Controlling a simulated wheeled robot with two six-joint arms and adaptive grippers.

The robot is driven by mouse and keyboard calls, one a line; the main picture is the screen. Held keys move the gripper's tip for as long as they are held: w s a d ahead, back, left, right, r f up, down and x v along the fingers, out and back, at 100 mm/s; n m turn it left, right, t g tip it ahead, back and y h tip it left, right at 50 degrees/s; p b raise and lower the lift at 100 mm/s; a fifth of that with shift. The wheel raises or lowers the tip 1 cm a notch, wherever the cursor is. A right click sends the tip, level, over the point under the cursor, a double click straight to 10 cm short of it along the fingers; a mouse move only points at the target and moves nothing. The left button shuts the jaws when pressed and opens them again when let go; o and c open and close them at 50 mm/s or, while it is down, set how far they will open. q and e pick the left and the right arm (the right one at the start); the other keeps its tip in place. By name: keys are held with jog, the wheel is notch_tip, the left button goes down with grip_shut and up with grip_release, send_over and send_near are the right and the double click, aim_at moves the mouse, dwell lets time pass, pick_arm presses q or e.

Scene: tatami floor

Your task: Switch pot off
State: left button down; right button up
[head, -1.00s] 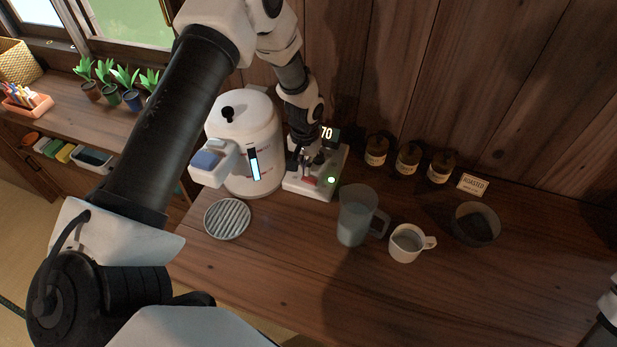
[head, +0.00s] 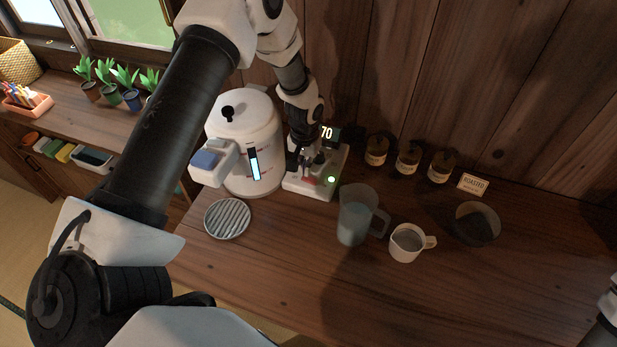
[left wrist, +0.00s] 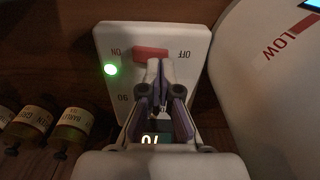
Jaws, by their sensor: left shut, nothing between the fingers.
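The white pot (head: 262,125) stands upright on the counter, with a black lid knob and a lit level window; part of its side shows in the left wrist view (left wrist: 268,90). The white control box (head: 336,160) beside it has a display reading 70 (head: 327,132), a lit green light (head: 331,180) and a red switch (head: 308,180). In the left wrist view, the red switch (left wrist: 150,54) lies between the ON and OFF marks, and the green light (left wrist: 110,70) is lit on the ON side. My left gripper (left wrist: 160,66) is shut and empty, its tips close to the switch; contact is unclear.
A ridged drip tray (head: 227,219) lies before the pot. A clear jug (head: 353,218), a white cup (head: 406,243) and a dark bowl (head: 476,223) stand to the right. Several brown jars (head: 408,159) line the wall. The front counter is clear.

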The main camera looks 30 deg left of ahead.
pick_arm(q)
jog(key=shift+f+b, duration=0.6)
jog(key=shift+f, duration=0.45)
dwell(0.4)
notch_tip(320, 180, up, 7)
jog(key=p, duration=0.6)
jog(key=shift+r, duration=0.1)
dwell(0.4)
